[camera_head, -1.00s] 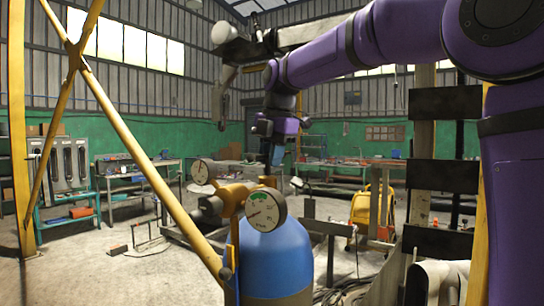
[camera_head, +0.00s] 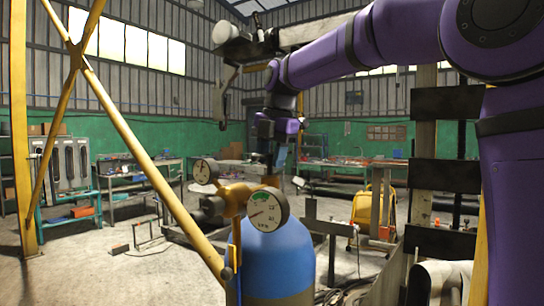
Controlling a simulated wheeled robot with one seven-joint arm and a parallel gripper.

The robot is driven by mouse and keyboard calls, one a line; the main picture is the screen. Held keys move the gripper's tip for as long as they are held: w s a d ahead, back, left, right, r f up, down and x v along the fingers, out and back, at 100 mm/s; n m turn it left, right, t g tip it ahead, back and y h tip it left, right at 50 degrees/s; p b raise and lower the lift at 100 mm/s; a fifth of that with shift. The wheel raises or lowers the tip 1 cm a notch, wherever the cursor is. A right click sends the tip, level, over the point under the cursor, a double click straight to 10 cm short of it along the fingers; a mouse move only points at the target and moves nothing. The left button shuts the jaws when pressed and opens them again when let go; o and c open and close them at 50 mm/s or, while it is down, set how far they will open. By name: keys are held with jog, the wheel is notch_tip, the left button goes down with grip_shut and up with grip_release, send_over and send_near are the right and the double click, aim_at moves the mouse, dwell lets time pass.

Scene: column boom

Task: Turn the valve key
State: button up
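A blue gas cylinder (camera_head: 280,260) stands upright in the foreground. A brass valve body (camera_head: 236,197) with two round dial gauges sits at its top: a larger front gauge (camera_head: 267,210) and a smaller left gauge (camera_head: 204,172). A small orange-brown piece (camera_head: 270,181) shows just above the front gauge; I cannot tell whether it is the valve key. My gripper (camera_head: 275,165) points down above the valve, its lower end close above that piece in the picture. Whether they touch, and whether the fingers are open or shut, is too small to tell.
A yellow diagonal brace (camera_head: 145,165) crosses the left foreground. Dark plates on a post (camera_head: 445,177) stand at the right. A yellow wheeled unit (camera_head: 372,209), workbenches (camera_head: 130,182) and a green wall lie behind. Open floor (camera_head: 110,270) shows at lower left.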

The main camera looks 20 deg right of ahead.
notch_tip(320, 180, up, 11)
jog(key=s+d, duration=0.1)
jog(key=shift+s+d+f, duration=0.15)
jog(key=shift+s, duration=0.25)
dwell(0.5)
jog(key=s+d+f+m+t, duration=0.1)
jog(key=s+d+f+m, duration=0.1)
jog(key=s+f+m, duration=1)
jog(key=s+d+f+m+t+h, duration=0.1)
jog(key=s+d+f+m+t, duration=0.1)
jog(key=s+f+m, duration=1.1)
jog(key=s+d+f, duration=0.1)
jog(key=s, duration=0.2)
jog(key=shift+f, duration=0.1)
